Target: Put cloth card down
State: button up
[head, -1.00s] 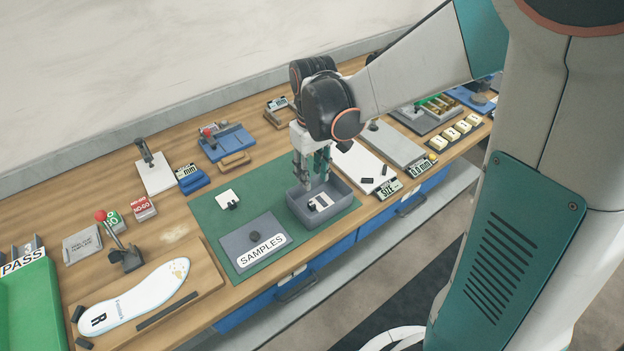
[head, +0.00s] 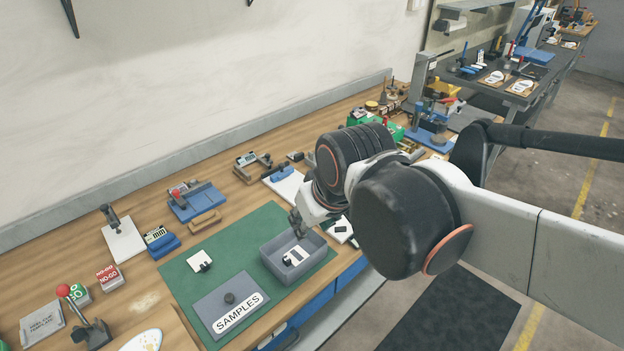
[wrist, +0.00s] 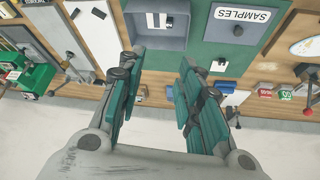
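A grey open tray (head: 268,262) stands on a green mat (head: 178,272). A white card with dark marks and a small black grip (head: 296,256) lies inside it; it also shows in the wrist view (wrist: 160,20). A second white card with a black grip (head: 200,258) lies flat on the mat, left of the tray. Which one is the cloth card I cannot tell. My gripper (wrist: 157,68) is open, with nothing between its fingers in the wrist view. In the head view its fingers are partly hidden by my arm, close to the tray's far right side.
Blue fixtures (head: 197,203) and a small stand on a white plate (head: 122,240) are behind. Bare mat lies between the second card and the tray.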

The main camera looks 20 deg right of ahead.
jog(key=s, duration=0.1)
jog(key=s+t, duration=0.1)
jog(key=s, duration=0.1)
jog(key=shift+d+r+m+t, duration=0.2)
jog(key=shift+r+m+t, duration=0.1)
jog(key=shift+m, duration=0.1)
